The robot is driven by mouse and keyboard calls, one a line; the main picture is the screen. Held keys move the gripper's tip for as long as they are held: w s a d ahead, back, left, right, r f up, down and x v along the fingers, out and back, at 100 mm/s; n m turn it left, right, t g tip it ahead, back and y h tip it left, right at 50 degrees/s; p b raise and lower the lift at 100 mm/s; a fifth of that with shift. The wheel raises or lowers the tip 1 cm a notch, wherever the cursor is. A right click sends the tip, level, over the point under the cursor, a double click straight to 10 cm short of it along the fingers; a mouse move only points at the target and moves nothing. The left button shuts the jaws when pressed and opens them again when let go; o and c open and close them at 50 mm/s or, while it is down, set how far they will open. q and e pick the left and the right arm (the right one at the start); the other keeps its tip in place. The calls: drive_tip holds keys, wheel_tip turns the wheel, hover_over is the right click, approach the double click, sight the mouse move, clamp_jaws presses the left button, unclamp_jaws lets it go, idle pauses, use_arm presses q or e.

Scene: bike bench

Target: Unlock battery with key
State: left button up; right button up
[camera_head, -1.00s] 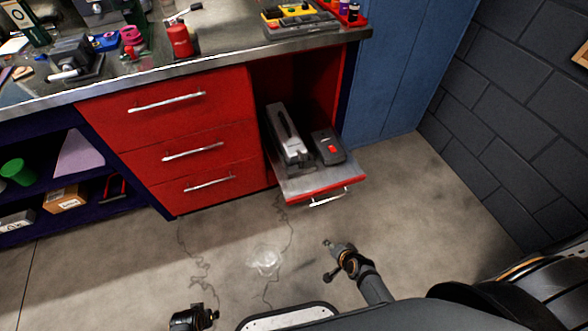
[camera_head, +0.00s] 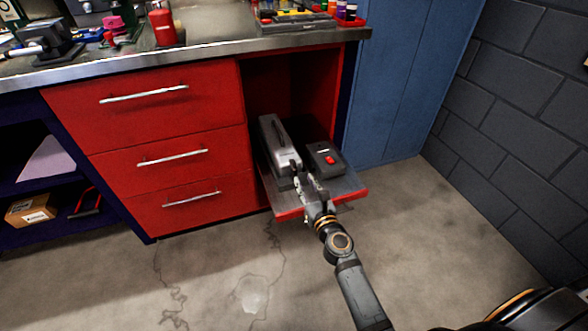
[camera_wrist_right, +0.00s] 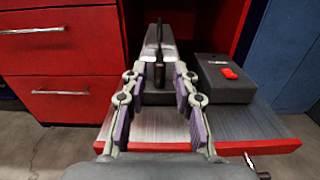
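A long grey case with a dark handle strip, apparently the battery (camera_head: 270,140), lies on the left of a pulled-out shelf. It also shows straight ahead in the right wrist view (camera_wrist_right: 171,52). A small dark upright piece (camera_wrist_right: 159,68), perhaps the key, stands at its near end; I cannot tell whether it is inserted. My right gripper (camera_head: 307,181) is over the shelf at the near end of the case. In the wrist view its fingers (camera_wrist_right: 159,105) are apart, with the dark piece seen between and beyond them. My left gripper is out of view.
A black box with a red switch (camera_head: 324,157) sits right of the case, close to the right gripper. The pulled-out shelf (camera_head: 348,185) has a red front edge. Red drawers (camera_head: 160,115) are shut at left. The workbench top (camera_head: 215,38) overhangs above. Open floor lies in front.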

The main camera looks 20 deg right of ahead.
sight(294, 161)
drive_tip(key=w, duration=1)
drive_tip(key=shift+w+a+b, duration=0.15)
drive_tip(key=shift+w+b, duration=0.05)
drive_tip(key=shift+b, duration=0.1)
clamp_jaws()
